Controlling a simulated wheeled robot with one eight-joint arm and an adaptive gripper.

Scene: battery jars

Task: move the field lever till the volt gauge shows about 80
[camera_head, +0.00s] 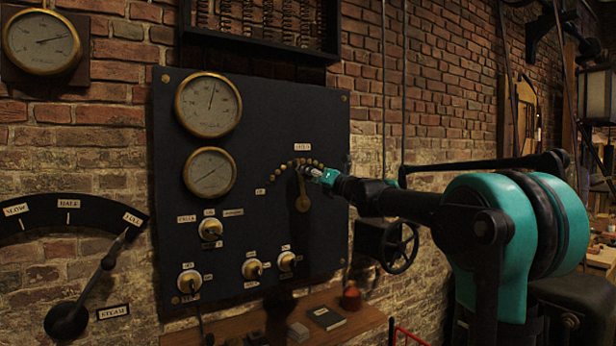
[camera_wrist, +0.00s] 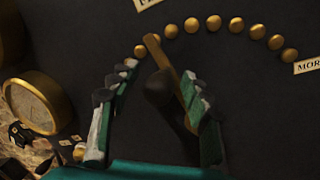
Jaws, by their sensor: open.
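The field lever (camera_head: 302,200) is a brass arm on the dark panel, below an arc of brass studs. In the wrist view the lever (camera_wrist: 178,72) slants up-left, its tip among the studs at the left part of the visible arc. Its dark knob (camera_wrist: 162,88) points towards the camera. My gripper (camera_head: 322,176) is open at the lever; in the wrist view its fingers (camera_wrist: 160,75) stand on either side of the knob, the right finger close to the lever. The upper round gauge (camera_head: 208,104) has its needle nearly upright, leaning slightly right. Its lettering is too small to read.
A second gauge (camera_head: 210,172) sits below the first, and another gauge (camera_head: 42,42) hangs on the brick wall. Several brass-collared switches (camera_head: 210,229) are low on the panel. A shelf (camera_head: 355,327) is below, a handwheel (camera_head: 399,247) to the right, and a steam lever (camera_head: 100,270) at left.

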